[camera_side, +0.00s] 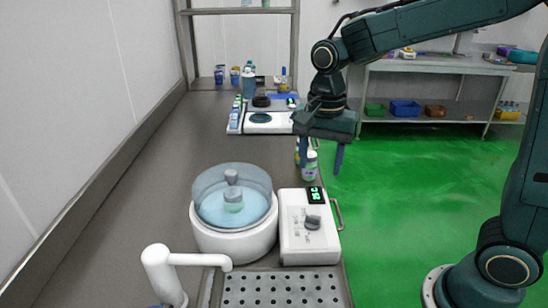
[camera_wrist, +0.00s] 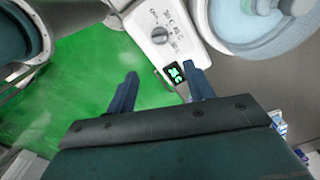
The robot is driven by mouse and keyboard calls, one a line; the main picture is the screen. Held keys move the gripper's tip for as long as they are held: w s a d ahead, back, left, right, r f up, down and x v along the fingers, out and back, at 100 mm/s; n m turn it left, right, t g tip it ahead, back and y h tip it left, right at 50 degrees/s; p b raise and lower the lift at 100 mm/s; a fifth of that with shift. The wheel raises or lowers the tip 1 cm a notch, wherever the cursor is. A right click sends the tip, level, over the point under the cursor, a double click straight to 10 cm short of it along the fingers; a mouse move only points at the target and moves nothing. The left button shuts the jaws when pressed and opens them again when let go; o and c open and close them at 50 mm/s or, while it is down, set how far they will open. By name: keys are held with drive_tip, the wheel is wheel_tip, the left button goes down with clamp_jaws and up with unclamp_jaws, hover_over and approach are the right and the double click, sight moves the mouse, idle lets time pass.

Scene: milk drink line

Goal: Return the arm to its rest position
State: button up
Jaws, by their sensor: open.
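My gripper (camera_side: 321,158) is raised above the right edge of the long grey counter, just beyond the white control box. Its two blue fingers are apart with nothing between them; they also show in the wrist view (camera_wrist: 160,92). A small bottle with a green cap (camera_side: 309,165) stands on the counter behind the near finger, partly hidden. My arm reaches in from the right, bent at the elbow, with its base at the lower right in the side view.
A white round machine with a clear bowl (camera_side: 236,240) stands beside the control box (camera_side: 307,246), which shows in the wrist view (camera_wrist: 163,32). A white tap (camera_side: 160,270) and perforated drain (camera_side: 283,290) are in front. A white appliance (camera_side: 268,124) is farther back. Green floor (camera_side: 410,200) lies clear rightward.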

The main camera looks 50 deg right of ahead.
drive_tip(key=s+d+r+n+t, duration=0.1)
drive_tip(key=s+r+n+t, duration=0.1)
drive_tip(key=s+n, duration=0.4)
drive_tip(key=s+d+r+n+t, duration=0.2)
drive_tip(key=s+r+n+t, duration=0.1)
drive_tip(key=s+n, duration=0.4)
drive_tip(key=s, duration=0.3)
drive_tip(key=shift+s, duration=0.35)
